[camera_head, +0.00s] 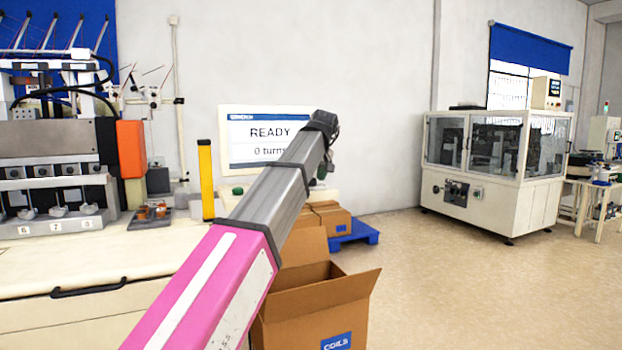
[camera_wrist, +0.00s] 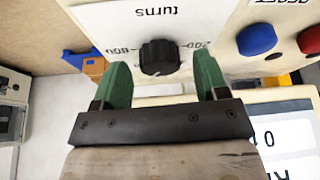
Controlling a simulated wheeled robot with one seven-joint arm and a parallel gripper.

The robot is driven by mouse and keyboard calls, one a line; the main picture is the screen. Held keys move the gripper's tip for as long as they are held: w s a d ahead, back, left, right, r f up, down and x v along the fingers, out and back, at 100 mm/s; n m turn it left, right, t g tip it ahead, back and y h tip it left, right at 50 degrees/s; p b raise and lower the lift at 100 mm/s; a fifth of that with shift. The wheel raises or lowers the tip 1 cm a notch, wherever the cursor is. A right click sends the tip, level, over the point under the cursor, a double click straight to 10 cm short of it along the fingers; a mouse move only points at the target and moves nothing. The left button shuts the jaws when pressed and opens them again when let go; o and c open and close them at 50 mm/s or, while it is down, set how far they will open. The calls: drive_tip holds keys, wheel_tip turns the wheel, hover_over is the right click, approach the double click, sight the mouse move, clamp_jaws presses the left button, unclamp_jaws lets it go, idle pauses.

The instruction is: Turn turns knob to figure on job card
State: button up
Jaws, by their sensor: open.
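The black turns knob (camera_wrist: 158,56) sits on a white panel (camera_wrist: 110,25) in the wrist view, which shows the panel upside down. The label "turns" and the figures 800 and 200 can be read around it; where the pointer stands I cannot tell for sure. My gripper (camera_wrist: 163,72) is open, its green fingers on either side of the knob with a gap at each side. In the head view my arm hides the knob. The display (camera_head: 240,150) reads "READY" and "0 turns"; part of it also shows in the wrist view (camera_wrist: 285,135). I cannot make out a job card.
A blue button (camera_wrist: 257,40) and a red button (camera_wrist: 309,40) are beside the knob. An open cardboard box (camera_head: 305,325) stands below my arm, with more boxes (camera_head: 328,217) on a blue pallet (camera_head: 362,236) behind. A yellow post (camera_head: 206,180) stands left.

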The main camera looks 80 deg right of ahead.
drive_tip(key=v, duration=1)
drive_tip(key=shift+w+a, duration=0.1)
idle(0.3)
